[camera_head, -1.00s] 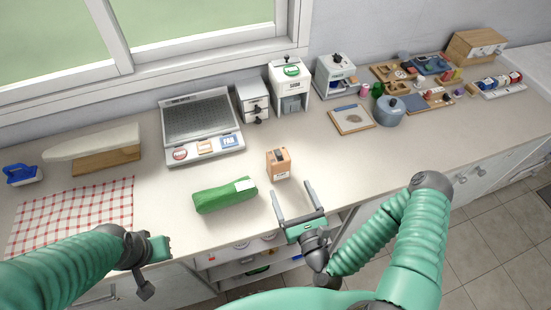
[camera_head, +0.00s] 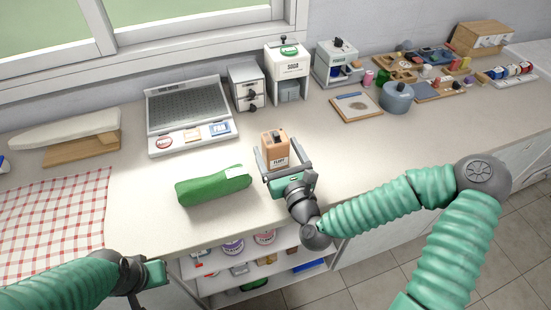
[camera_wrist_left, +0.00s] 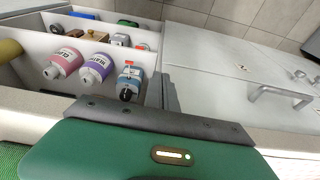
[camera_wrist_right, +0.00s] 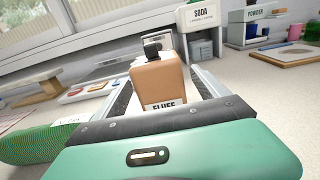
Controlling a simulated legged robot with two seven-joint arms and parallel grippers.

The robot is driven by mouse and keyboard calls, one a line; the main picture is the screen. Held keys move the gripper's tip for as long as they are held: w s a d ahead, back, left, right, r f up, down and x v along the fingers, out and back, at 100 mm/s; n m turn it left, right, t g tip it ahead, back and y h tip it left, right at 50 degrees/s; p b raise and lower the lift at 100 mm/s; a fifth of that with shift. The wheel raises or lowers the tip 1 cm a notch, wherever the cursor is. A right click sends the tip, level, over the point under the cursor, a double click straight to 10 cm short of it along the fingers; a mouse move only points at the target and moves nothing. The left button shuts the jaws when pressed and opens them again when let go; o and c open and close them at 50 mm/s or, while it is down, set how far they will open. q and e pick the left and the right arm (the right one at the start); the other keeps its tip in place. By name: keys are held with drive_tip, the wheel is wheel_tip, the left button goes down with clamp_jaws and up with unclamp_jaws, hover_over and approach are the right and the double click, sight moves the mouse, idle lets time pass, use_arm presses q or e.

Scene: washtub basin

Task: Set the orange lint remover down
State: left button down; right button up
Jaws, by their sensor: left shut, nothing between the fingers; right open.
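The orange lint remover (camera_head: 274,148) is a small box with a dark knob on top and a label reading "FLUFF". It stands upright on the counter. My right gripper (camera_head: 285,160) is open, with one finger on each side of it and no clear grip. In the right wrist view the lint remover (camera_wrist_right: 158,82) rises between the two fingers. My left gripper (camera_head: 155,272) is shut and empty at the counter's front edge, at lower left. In the left wrist view it faces the open shelf and cabinet fronts.
A green pouch (camera_head: 213,185) lies just left of the lint remover. A flat panel device (camera_head: 190,118), a small drawer unit (camera_head: 246,86) and a white soda dispenser (camera_head: 288,70) stand behind. A checked cloth (camera_head: 50,215) lies at left. Counter to the right (camera_head: 350,150) is clear.

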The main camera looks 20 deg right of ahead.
drive_tip(key=w, duration=0.4)
drive_tip(key=shift+w, duration=0.4)
drive_tip(key=shift+r, duration=0.15)
clamp_jaws()
